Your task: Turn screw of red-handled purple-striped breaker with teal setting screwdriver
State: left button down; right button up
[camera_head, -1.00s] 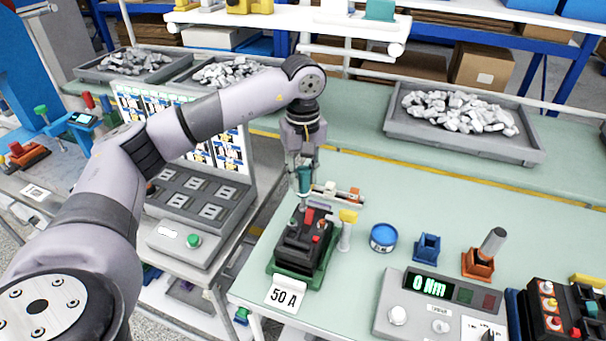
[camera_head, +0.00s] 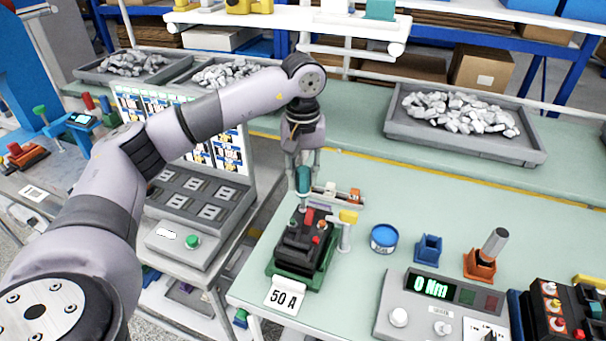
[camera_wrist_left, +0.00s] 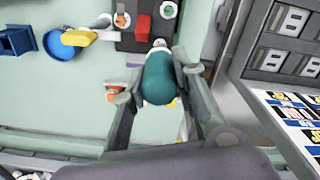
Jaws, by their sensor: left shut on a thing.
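My left gripper (camera_head: 303,180) is shut on the teal setting screwdriver (camera_head: 303,182), which points down over the breaker. In the left wrist view, the screwdriver's teal handle (camera_wrist_left: 159,79) sits between the two fingers. The black breaker (camera_head: 301,241) with a red handle (camera_head: 309,216) rests in a green holder (camera_head: 291,271). The screwdriver's tip is at the breaker's far end; I cannot tell whether it touches the screw. The purple stripe (camera_wrist_left: 134,65) shows only as a small patch beside the handle in the left wrist view. My right gripper is not in view.
A 50 A card (camera_head: 284,297) stands in front of the holder. A yellow-topped post (camera_head: 347,217) stands close to its right. A blue tub (camera_head: 384,238), a blue empty holder (camera_head: 428,247), an orange holder (camera_head: 478,263) and a torque meter reading 0 Nm (camera_head: 432,286) stand further right.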

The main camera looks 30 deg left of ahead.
pick_arm(q)
jog(key=shift+m, duration=1)
jog(key=shift+m+b, duration=0.4)
jog(key=shift+m, duration=0.6)
jog(key=shift+r+p, duration=0.8)
jog(key=shift+r, duration=0.45)
